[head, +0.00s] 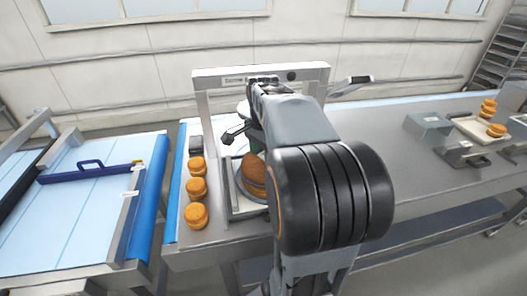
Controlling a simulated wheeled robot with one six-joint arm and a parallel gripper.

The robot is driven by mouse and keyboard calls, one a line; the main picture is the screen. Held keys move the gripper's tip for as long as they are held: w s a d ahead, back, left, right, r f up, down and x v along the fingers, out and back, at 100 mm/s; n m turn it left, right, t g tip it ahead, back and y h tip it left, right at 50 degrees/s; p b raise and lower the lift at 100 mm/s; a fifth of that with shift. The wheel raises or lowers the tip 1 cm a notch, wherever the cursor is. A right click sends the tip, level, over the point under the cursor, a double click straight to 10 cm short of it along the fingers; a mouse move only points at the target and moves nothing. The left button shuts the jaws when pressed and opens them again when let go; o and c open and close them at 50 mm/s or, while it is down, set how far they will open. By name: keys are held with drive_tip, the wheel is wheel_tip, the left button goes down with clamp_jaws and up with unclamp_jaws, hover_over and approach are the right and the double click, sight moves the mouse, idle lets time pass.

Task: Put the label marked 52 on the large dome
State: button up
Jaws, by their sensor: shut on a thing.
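A large brown domed round (254,170) sits in a tray-like holder (247,212) under the metal frame, partly hidden behind my arm. I cannot tell for sure that it is the large dome. My arm reaches forward over this station, its dark wrist just in front of the frame's top bar. My gripper's fingers and anything between them are hidden behind the arm. A dark clamp-like piece shows left of the wrist, and I cannot tell whether it belongs to me. No label marked 52 can be read in this view.
Several smaller orange-brown rounds (196,188) stand in a row left of the holder. The metal frame (200,78) arches over the station, with a lever (352,84) on its right. Grey boxes (428,125) and stacked rounds (488,106) stand at the right. The bench between is clear.

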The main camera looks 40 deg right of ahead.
drive_tip(key=shift+f+b, duration=0.35)
drive_tip(key=shift+f, duration=0.2)
idle(0.4)
drive_tip(key=o, duration=1.1)
drive_tip(key=shift+r, duration=0.15)
drive_tip(key=shift+r+p, duration=3.1)
drive_tip(key=shift+r, duration=0.35)
drive_tip(key=shift+c, duration=0.5)
